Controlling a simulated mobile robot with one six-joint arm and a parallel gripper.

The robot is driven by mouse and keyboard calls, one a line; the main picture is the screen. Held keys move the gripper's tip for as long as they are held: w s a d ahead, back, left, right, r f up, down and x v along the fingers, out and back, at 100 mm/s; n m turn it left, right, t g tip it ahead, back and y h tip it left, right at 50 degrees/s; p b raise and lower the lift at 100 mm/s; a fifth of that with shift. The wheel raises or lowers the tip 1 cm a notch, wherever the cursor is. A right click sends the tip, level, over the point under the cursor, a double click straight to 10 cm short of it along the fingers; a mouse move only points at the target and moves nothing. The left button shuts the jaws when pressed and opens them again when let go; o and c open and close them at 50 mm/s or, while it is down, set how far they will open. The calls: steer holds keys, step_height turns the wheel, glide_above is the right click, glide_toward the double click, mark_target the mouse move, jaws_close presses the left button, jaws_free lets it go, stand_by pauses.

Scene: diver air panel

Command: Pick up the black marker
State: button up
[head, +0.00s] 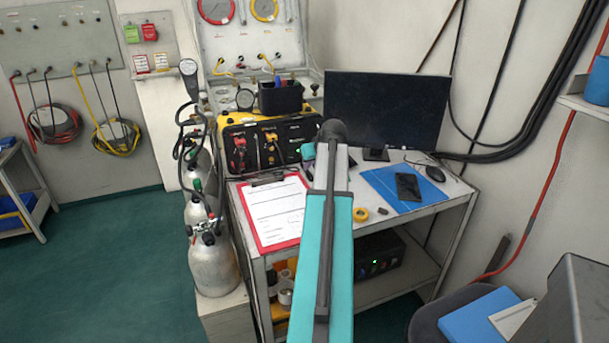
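I cannot make out a black marker for certain. A black holder (281,98) stands on top of the yellow and black air panel box, with a blue item (277,81) and other small dark items sticking up from it. They are too small to tell apart. My teal and grey arm reaches up the middle of the view over the table and ends in a dark round joint. My gripper does not show. The arm hides part of the table top behind it.
The air panel box (264,143) stands at the back left. Gas cylinders (211,265) stand left. Green floor is free further left.

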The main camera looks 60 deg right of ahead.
mark_target(309, 172)
steer(key=shift+p+x, duration=0.6)
steer(key=shift+x, duration=2)
steer(key=shift+d+r, duration=0.1)
steer(key=shift+d, duration=0.05)
jaws_close()
